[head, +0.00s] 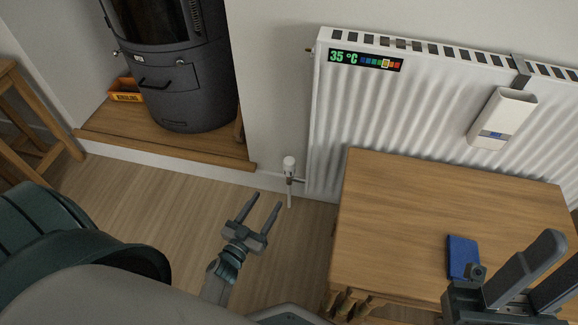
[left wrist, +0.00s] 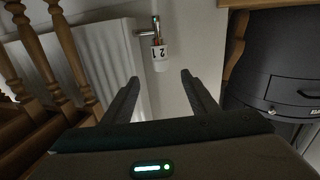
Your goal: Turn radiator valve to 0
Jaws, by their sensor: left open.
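The radiator valve (head: 289,165) is a small white knob on a pipe at the lower left corner of the white radiator (head: 330,120). In the left wrist view the valve (left wrist: 161,57) shows a dark "2" on its white side, beyond the fingertips. My left gripper (head: 263,204) is open and empty, in front of the valve and apart from it. Its two fingers also show in the left wrist view (left wrist: 160,80), with the valve roughly centred between them. My right gripper (head: 556,256) is at the lower right edge, fingers apart, partly cut off.
A wooden table (head: 430,200) with a blue book-like object (head: 463,257) stands right of the valve, against the radiator. A dark stove (head: 190,90) stands on a wooden platform (head: 150,143) at the left. A display (head: 366,61) on the radiator reads 35 °C. Floor around my left gripper is clear.

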